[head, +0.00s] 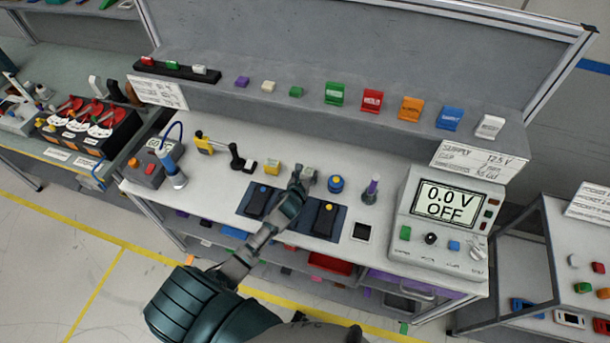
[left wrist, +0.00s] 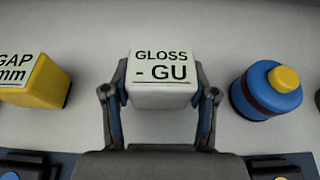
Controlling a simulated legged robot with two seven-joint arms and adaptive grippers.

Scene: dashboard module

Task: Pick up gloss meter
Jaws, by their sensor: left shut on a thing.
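The gloss meter (left wrist: 162,80) is a pale grey block with a top label reading "GLOSS - GU". In the left wrist view it sits between the two fingers of my left gripper (left wrist: 160,98), which is shut on its sides. In the head view the gloss meter (head: 309,171) shows small at the tip of my left gripper (head: 303,178), over the workbench behind the dark blue pads. I cannot tell whether it touches the bench top. My right gripper is not in view.
A yellow gap gauge (left wrist: 40,82) stands left of the gloss meter, and a blue round item with a yellow top (left wrist: 268,90) stands right. A power supply (head: 445,217) reading "0.0 V OFF" stands at the bench's right. A shelf with coloured blocks (head: 372,100) runs behind.

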